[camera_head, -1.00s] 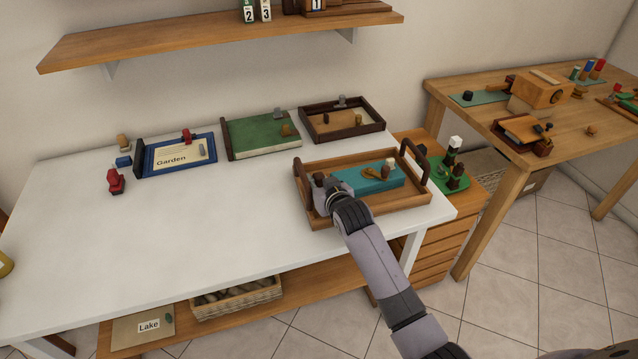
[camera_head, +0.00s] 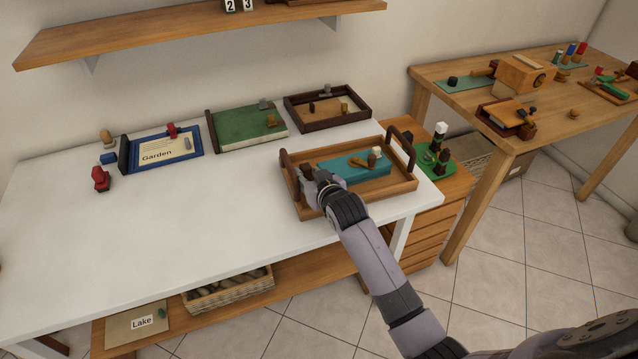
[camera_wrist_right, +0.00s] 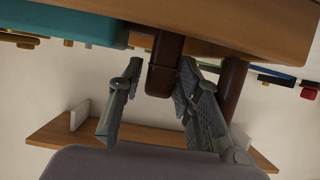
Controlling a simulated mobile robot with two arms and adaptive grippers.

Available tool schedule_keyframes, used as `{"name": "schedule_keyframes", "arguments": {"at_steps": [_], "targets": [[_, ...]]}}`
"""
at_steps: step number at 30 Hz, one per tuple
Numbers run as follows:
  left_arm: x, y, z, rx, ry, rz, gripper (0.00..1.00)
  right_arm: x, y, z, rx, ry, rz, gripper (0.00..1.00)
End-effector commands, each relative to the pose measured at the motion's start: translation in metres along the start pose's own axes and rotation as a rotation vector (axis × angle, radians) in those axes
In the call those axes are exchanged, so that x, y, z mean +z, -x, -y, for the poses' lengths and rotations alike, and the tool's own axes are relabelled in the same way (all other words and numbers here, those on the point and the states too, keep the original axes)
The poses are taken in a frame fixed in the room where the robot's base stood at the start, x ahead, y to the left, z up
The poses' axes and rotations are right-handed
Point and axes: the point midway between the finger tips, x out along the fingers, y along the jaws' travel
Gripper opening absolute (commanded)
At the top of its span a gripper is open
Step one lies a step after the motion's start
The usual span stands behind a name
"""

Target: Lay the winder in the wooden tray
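The wooden tray (camera_head: 400,188) stands at the right end of the white table, with dark arched handles at both ends. A dark brown upright piece (camera_head: 307,172), probably the winder, is at the tray's left end beside the handle. In the right wrist view a dark brown block (camera_wrist_right: 164,70) sits between the fingers, with a gap at the left finger. My right gripper (camera_head: 322,180) is open there, at the tray's left end; the wrist view shows both its fingers (camera_wrist_right: 160,72) apart. The block's lower end is hidden. My left gripper is out of view.
A teal block (camera_head: 355,170) with small wooden pieces on it fills the tray's middle. A dark tray (camera_head: 355,116), a green board (camera_head: 250,130) and a blue Garden frame (camera_head: 165,152) line the back.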

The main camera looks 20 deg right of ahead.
Motion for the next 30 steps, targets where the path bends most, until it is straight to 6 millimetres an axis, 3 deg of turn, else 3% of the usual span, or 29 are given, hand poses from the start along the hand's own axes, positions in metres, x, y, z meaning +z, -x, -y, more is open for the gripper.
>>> {"name": "schedule_keyframes", "arguments": {"at_steps": [6,13,18,30], "targets": [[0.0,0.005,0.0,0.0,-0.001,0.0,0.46,0.0,0.048,0.0,-0.001,0.0,0.0,0.32],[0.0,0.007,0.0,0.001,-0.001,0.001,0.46,0.0,0.084,0.0,0.0,0.0,0.0,0.32],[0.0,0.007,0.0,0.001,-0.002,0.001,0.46,0.0,0.093,0.0,0.001,0.0,-0.001,0.32],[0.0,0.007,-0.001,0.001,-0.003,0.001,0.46,-0.001,0.094,0.0,0.001,0.0,-0.001,0.32]]}}
